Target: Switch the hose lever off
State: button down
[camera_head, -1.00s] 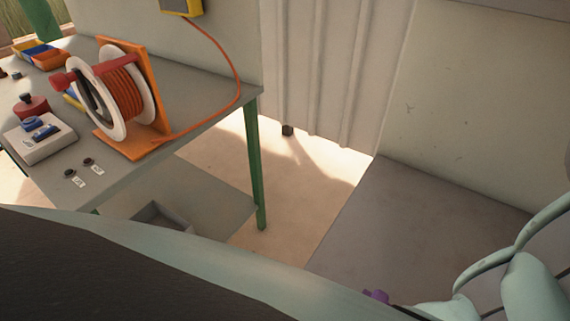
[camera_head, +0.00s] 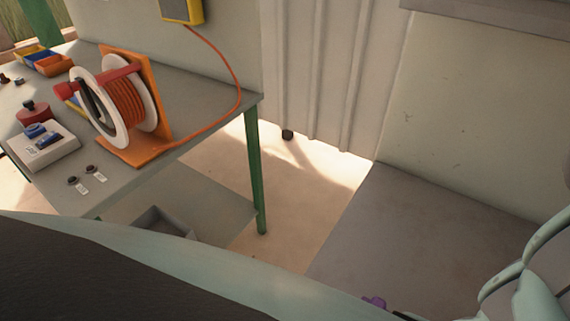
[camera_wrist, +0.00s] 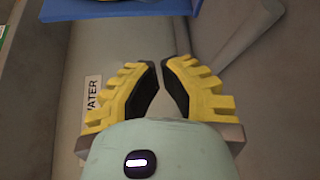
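My gripper (camera_wrist: 162,88) shows in the wrist view, with ribbed yellow fingers and black pads. The pads nearly meet, with only a narrow gap and nothing seen between them. A white label reading "WATER" (camera_wrist: 91,92) is on the grey surface left of the fingers, partly covered by the left finger. A blue part (camera_wrist: 118,11) crosses the top of the wrist view, beyond the fingertips. I cannot make out the hose lever for certain in either view. The gripper is not seen in the head view.
A workbench (camera_head: 200,98) at left holds an orange cable reel (camera_head: 130,112), a switch box (camera_head: 43,146) and small bins (camera_head: 45,61). A yellow wall box (camera_head: 182,10) hangs behind. A small purple knob (camera_head: 375,302) is at the bottom. Open floor (camera_head: 290,210) lies right of the bench.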

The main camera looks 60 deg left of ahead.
jog(key=shift+s+d+r+p, duration=0.1)
jog(key=shift+s+d+p, duration=0.3)
jog(key=shift+d, duration=0.2)
jog(key=shift+s+d+r+p, duration=0.1)
jog(key=shift+s+d+p, duration=0.2)
jog(key=shift+d, duration=0.25)
jog(key=shift+s+d+r+p, duration=0.1)
jog(key=shift+s+d+p, duration=0.2)
jog(key=shift+d+p, duration=0.25)
jog(key=shift+d, duration=0.15)
